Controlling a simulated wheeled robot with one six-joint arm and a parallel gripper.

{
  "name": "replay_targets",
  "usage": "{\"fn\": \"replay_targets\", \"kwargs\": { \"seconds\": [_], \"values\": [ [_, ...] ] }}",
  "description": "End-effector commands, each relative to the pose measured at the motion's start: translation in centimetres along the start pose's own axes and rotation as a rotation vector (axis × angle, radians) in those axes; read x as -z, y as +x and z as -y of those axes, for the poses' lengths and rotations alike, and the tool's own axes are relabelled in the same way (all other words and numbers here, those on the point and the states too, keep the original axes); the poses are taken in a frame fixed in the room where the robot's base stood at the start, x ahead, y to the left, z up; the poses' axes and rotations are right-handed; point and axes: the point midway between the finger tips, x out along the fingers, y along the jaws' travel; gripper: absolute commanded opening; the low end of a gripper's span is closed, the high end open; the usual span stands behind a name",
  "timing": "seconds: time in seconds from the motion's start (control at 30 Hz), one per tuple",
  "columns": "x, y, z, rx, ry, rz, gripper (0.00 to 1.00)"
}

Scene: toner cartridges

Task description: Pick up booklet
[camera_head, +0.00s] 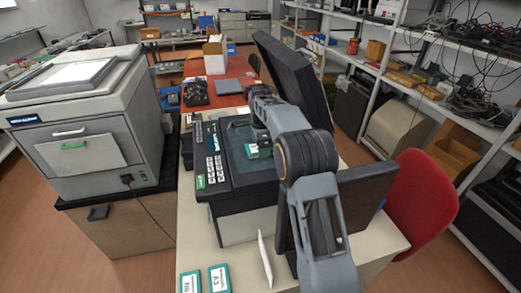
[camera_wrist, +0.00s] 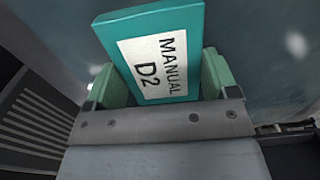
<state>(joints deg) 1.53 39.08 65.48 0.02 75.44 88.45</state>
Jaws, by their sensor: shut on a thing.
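A teal booklet (camera_wrist: 150,58) with a white label reading "MANUAL D2" fills the middle of the wrist view. My gripper (camera_wrist: 165,82) is shut on it, with a green finger on each side. In the head view, my gripper (camera_head: 262,146) is over the glass of the open copier (camera_head: 243,178), and the booklet shows small beside it (camera_head: 249,151). I cannot tell whether the booklet touches the glass. Part of the copier is hidden behind my arm.
The copier's dark lid (camera_head: 298,80) stands raised close to my arm. Two more teal booklets, one (camera_head: 190,281) and another (camera_head: 219,278), lie on the table's near edge. A large printer (camera_head: 90,130) stands left, a red chair (camera_head: 424,205) right, and shelves (camera_head: 400,75) beyond.

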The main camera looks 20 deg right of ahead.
Motion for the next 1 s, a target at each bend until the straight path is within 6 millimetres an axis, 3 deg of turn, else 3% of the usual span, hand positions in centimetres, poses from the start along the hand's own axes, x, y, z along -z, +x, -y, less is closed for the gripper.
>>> {"fn": "replay_targets", "kwargs": {
  "seconds": [0.23,0.57,0.83,1.0],
  "values": [
    [0.0,-0.1,0.0,0.001,0.0,0.0,0.5],
    [0.0,-0.6,0.0,0.002,0.0,0.0,0.5],
    [0.0,-3.5,0.1,0.005,0.0,-0.001,0.5],
    [0.0,-3.3,-2.5,0.002,0.001,0.0,0.5]
  ]
}}
